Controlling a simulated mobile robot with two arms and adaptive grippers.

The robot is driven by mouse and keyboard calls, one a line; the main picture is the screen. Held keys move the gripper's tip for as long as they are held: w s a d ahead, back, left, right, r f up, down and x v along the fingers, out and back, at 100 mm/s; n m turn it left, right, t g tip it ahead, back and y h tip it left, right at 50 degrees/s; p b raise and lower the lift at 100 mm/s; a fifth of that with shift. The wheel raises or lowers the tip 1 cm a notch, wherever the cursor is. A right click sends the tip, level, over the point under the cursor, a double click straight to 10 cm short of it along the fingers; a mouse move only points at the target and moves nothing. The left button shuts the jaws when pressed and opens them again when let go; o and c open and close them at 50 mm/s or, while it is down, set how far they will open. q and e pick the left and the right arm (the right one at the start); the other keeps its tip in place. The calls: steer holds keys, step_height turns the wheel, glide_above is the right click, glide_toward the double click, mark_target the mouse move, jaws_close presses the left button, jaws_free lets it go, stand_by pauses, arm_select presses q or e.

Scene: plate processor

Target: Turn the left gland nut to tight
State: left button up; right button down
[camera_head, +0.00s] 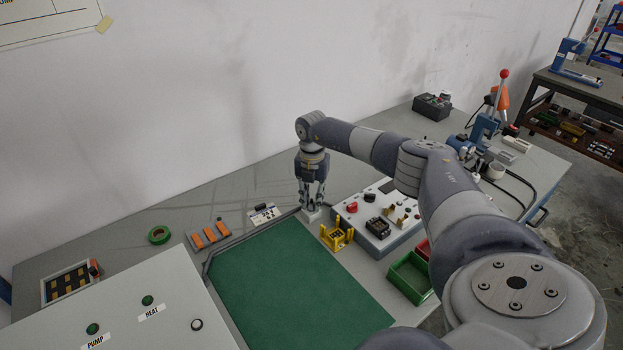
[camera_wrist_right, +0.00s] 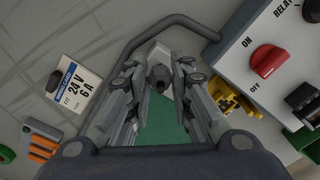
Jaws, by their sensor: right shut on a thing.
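My right gripper (camera_head: 312,204) points down at a small pale block (camera_head: 311,215) at the back right corner of the green mat. In the right wrist view its fingers (camera_wrist_right: 160,80) are closed around a small dark round piece (camera_wrist_right: 159,75), which appears to be the left gland nut. The pale block (camera_wrist_right: 157,53) shows just behind that piece. The fingers hide most of the nut, so I cannot tell how tight it is. No second gland nut can be made out. My left gripper is not in view.
A control box with a red knob (camera_wrist_right: 267,60) stands just right of the gripper, with a yellow bracket (camera_head: 337,237) in front. A dark cable (camera_head: 250,233) runs along the mat (camera_head: 300,290). A 24 V label plate (camera_head: 264,214) lies left. Green bin (camera_head: 409,277) at right.

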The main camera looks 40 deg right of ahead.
steer(key=m+p, duration=0.1)
steer(key=m, duration=0.1)
steer(key=m+p, duration=0.2)
steer(key=shift+s+d+r, duration=0.1)
steer(key=shift+r, duration=0.1)
steer(key=shift+f+m+p, duration=0.1)
steer(key=shift+m+p, duration=0.85)
steer(key=shift+m, duration=0.75)
steer(key=c, duration=1.4)
jaws_free()
steer(key=shift+s, duration=0.1)
steer(key=shift+f, duration=0.1)
